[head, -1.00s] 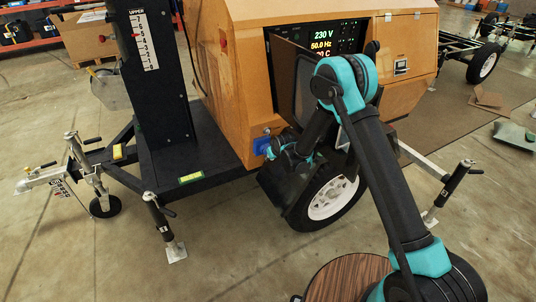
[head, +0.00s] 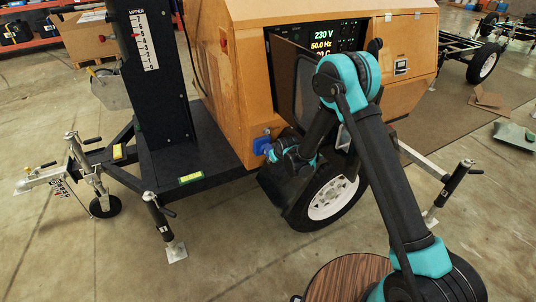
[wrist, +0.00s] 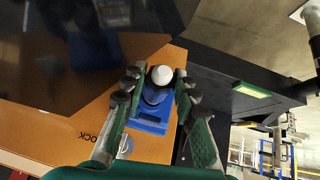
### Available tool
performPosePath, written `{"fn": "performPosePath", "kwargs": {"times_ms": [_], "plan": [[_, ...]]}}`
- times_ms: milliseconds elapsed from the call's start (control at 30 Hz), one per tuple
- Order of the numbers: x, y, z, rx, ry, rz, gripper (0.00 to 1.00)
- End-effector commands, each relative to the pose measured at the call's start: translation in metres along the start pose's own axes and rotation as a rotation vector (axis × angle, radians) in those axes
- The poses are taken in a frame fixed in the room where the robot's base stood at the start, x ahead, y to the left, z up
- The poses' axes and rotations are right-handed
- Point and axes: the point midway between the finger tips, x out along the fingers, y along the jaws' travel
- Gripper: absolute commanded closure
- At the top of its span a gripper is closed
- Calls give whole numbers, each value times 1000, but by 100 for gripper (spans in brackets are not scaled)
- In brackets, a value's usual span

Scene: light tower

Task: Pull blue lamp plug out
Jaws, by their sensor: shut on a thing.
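The blue lamp plug (wrist: 156,94) is between the two fingers of my gripper (wrist: 158,80) in the wrist view. A round white end shows at the top of the plug, between the fingertips. The plug is at the blue socket (wrist: 151,121) on the orange cabinet wall; I cannot tell how deep it sits. In the head view the blue socket (head: 261,145) shows on the cabinet's lower side. My gripper (head: 272,153) is right beside it there, and its fingers and the plug are mostly hidden.
The orange cabinet (head: 225,95) carries a lit display panel (head: 322,42) behind an open dark door. A black mast (head: 155,80) with a scale stands to the left on a dark deck (head: 190,165). A white-rimmed wheel (head: 332,200) is below my arm. Open floor lies in front.

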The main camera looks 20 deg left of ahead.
Motion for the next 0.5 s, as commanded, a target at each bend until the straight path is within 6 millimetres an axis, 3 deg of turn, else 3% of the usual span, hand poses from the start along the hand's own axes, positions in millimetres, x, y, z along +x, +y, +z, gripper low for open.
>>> {"fn": "performPosePath", "kwargs": {"times_ms": [500], "plan": [[-12,0,15,0,0,0,100]]}}
